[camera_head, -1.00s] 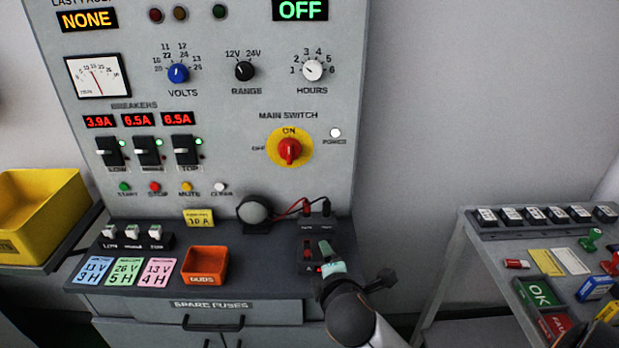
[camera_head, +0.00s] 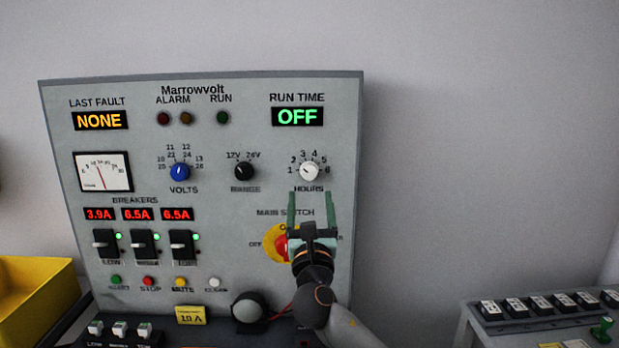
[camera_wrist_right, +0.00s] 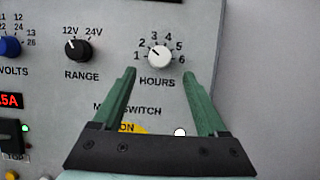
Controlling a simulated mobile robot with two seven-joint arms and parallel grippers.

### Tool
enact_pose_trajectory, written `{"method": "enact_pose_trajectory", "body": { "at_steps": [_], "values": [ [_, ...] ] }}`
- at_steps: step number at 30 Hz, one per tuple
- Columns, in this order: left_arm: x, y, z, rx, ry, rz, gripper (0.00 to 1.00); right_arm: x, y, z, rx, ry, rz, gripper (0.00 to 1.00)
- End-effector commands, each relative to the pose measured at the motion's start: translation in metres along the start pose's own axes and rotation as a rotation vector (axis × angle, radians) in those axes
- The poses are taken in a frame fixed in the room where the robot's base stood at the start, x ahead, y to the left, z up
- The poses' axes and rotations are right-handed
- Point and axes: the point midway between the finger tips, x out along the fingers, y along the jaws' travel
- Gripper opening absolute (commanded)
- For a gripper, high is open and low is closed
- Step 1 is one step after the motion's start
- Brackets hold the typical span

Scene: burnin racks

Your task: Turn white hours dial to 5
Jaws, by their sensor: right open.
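The white hours dial (camera_head: 310,171) is at the upper right of the panel, ringed by the numbers 1 to 6. In the right wrist view the dial (camera_wrist_right: 159,57) shows a dark pointer mark toward the upper left, around 1 or 2; I cannot tell which exactly. My right gripper (camera_head: 310,195) is open and empty, just below the dial in the picture. Its green fingers (camera_wrist_right: 160,73) are spread to either side below the dial, apparently not touching it. The run time display (camera_head: 298,117) reads OFF. My left gripper is not in view.
The red and yellow main switch (camera_head: 281,243) is partly hidden behind my right gripper. The black range dial (camera_head: 244,171) and blue volts dial (camera_head: 180,171) are to the left. A side table (camera_head: 480,333) stands at the right. The wall right of the panel is bare.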

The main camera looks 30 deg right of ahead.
Motion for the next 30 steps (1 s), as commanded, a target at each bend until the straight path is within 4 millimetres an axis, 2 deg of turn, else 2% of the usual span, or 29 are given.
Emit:
{"method": "enact_pose_trajectory", "body": {
  "at_steps": [1,6,12,24,30],
  "values": [
    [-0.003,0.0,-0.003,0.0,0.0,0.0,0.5,0.012,0.0,0.003,-0.001,-0.001,-0.002,0.75],
    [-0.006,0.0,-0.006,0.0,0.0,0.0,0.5,0.043,0.0,0.002,0.0,0.0,-0.001,0.75],
    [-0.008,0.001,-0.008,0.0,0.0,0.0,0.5,0.064,0.0,0.0,0.002,0.001,0.0,0.75],
    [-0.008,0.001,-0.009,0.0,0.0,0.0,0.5,0.07,0.0,-0.001,0.003,0.002,0.001,0.75],
    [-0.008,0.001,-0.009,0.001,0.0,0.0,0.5,0.069,0.0,-0.001,0.003,0.002,0.001,0.54]
  ]
}}
